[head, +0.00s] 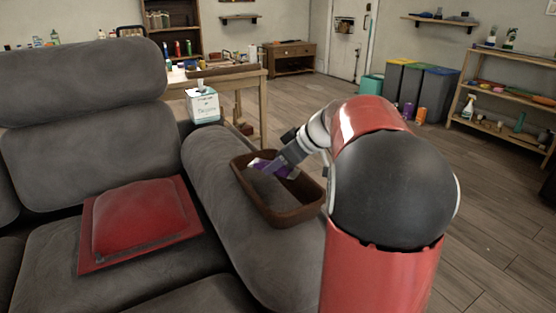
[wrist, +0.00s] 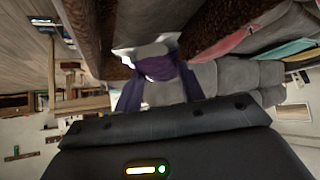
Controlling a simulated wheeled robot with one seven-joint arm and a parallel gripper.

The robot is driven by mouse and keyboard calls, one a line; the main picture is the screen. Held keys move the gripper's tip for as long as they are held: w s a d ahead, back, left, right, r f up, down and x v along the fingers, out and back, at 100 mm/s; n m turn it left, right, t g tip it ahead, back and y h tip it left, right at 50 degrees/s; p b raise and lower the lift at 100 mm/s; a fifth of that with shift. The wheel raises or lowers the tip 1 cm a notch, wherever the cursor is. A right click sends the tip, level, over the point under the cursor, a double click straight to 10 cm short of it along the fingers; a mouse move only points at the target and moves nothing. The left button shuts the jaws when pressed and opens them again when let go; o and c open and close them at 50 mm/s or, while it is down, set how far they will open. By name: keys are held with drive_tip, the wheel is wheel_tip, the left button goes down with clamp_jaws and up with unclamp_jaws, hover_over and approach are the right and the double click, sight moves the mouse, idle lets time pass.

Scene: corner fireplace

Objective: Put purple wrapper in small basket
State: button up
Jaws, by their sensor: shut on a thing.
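The purple wrapper (head: 257,163) has pale silvery ends and shows at the far end of the small basket. It also shows close up in the wrist view (wrist: 158,66). The small brown basket (head: 291,216) rests on the sofa's armrest; its brown wall fills part of the wrist view (wrist: 212,18). My gripper (head: 268,169) reaches down over the basket from the right, shut on the wrapper. The wrapper is at or just inside the rim; I cannot tell whether it touches the basket floor. My gripper hides part of it.
The grey sofa armrest (head: 222,190) carries the basket. A red cushion (head: 145,218) lies on the seat to the left. A tissue box (head: 202,105) stands behind the basket near a wooden table (head: 240,80). Bins (head: 410,90) and a shelf (head: 505,92) stand farther back right.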

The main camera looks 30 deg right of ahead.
drive_tip(key=o, duration=1.3)
drive_tip(key=shift+c, duration=0.2)
drive_tip(key=v, duration=0.8)
drive_tip(key=s+a+f+m+g+h, duration=0.25)
drive_tip(key=s+a, duration=0.55)
drive_tip(key=a, duration=0.5)
drive_tip(key=s+a+f+m+h, duration=0.1)
drive_tip(key=s+a+f+m, duration=0.1)
drive_tip(key=s, duration=0.4)
drive_tip(key=s+a+f+m+h, duration=0.1)
drive_tip(key=s+a+f+m, duration=0.1)
drive_tip(key=s+a+f, duration=0.2)
drive_tip(key=shift+s+a+f+t, duration=0.15)
drive_tip(key=shift+s+f+t, duration=0.2)
drive_tip(key=shift+s+f, duration=1.15)
drive_tip(key=shift+r+h, duration=0.1)
drive_tip(key=shift+h, duration=0.15)
